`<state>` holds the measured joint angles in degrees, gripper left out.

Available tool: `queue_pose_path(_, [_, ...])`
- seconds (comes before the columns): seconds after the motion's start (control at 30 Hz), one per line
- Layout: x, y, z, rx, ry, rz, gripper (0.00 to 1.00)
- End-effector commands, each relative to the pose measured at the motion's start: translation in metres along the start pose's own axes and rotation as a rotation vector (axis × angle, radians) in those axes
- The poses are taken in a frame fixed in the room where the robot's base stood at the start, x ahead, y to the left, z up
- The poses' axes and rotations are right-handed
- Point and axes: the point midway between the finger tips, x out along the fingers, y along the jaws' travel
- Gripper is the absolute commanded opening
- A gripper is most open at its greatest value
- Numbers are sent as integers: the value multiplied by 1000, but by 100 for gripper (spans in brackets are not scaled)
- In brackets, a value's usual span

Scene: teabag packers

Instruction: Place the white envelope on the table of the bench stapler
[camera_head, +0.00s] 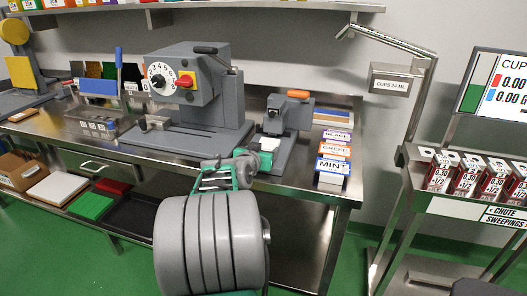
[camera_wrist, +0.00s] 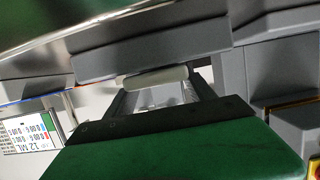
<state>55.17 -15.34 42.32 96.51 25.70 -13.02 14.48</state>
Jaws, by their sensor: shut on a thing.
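The white envelope (camera_head: 269,144) is at the front of the bench stapler (camera_head: 287,116), a small grey machine with an orange handle. My gripper (camera_head: 264,157) is shut on the envelope, at the front of the stapler. In the wrist view the envelope (camera_wrist: 152,77) shows nearly edge-on as a pale strip between the fingers of my gripper (camera_wrist: 158,88). A grey slab (camera_wrist: 150,48) lies directly beyond it. I cannot tell whether the envelope touches the stapler's table, which is mostly hidden behind my gripper and the envelope.
A large grey machine with a numbered dial (camera_head: 190,85) stands left of the stapler. Labelled boxes (camera_head: 333,165) line the right side of the steel bench (camera_head: 315,193). A steel post with a cups sign (camera_head: 391,82) stands farther right.

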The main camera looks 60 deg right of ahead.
Motion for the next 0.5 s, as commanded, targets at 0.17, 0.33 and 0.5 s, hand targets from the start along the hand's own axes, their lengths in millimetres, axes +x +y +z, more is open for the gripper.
queue_pose_path(0.17, [0, 0, 0, 2, 3, 0, 25])
queue_pose_path(0.33, [2, 0, 4, 1, 3, 0, 25])
queue_pose_path(0.5, [1, 0, 3, 1, 3, 0, 75])
